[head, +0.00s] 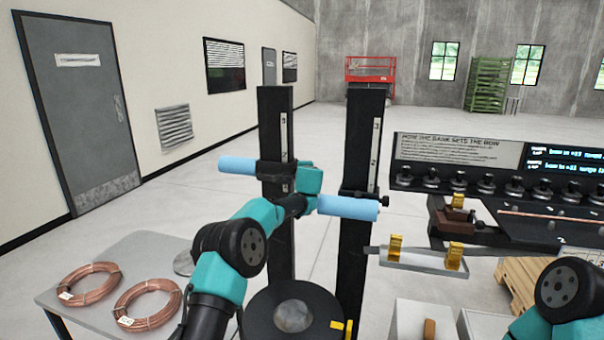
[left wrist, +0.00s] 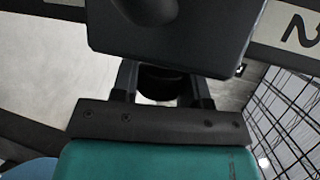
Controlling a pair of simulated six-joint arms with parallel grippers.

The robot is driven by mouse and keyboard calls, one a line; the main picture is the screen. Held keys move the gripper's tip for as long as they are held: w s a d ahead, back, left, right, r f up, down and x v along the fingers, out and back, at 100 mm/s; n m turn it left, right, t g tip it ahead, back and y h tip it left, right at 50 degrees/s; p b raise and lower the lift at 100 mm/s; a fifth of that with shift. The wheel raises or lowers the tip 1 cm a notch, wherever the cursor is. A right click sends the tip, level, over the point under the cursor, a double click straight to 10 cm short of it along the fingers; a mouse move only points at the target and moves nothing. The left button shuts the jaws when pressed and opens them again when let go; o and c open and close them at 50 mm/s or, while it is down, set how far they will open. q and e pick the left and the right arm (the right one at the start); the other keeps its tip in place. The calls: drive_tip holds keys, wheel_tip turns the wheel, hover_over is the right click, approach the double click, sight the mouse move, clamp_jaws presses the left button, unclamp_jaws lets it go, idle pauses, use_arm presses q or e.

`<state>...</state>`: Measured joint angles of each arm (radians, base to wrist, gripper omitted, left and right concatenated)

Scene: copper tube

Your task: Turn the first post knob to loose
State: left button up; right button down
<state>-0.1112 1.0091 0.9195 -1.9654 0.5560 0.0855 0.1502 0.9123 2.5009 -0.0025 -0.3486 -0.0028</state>
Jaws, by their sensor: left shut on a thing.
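Two upright black posts with number scales stand in the middle of the head view, the left post (head: 275,230) and the right post (head: 353,260). Each carries a black collar and a light blue cylinder: the left cylinder (head: 238,165) and the right cylinder (head: 347,207). My left gripper (left wrist: 162,98) is at the left post's collar (left wrist: 170,45), its fingers shut on a dark round knob (left wrist: 160,82). In the head view my own wrist hides this knob. The right post's small black knob (head: 385,202) is free. My right gripper is out of view.
A grey table (head: 125,250) at left holds two copper coils (head: 90,285). A black round stand (head: 270,322) sits before the posts.

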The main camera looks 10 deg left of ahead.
use_arm(q)
drive_tip(key=shift+n+t+y, duration=0.3)
drive_tip(key=shift+n+t, duration=0.1)
drive_tip(key=shift+t, duration=0.8)
drive_tip(key=shift+n+t+y, duration=0.6)
drive_tip(key=shift+n+t, duration=0.1)
drive_tip(key=shift+t, duration=0.6)
drive_tip(key=o, duration=0.9)
drive_tip(key=shift+o, duration=0.2)
drive_tip(key=shift+s, duration=0.1)
drive_tip(key=v, duration=1.7)
drive_tip(key=shift+s, duration=0.15)
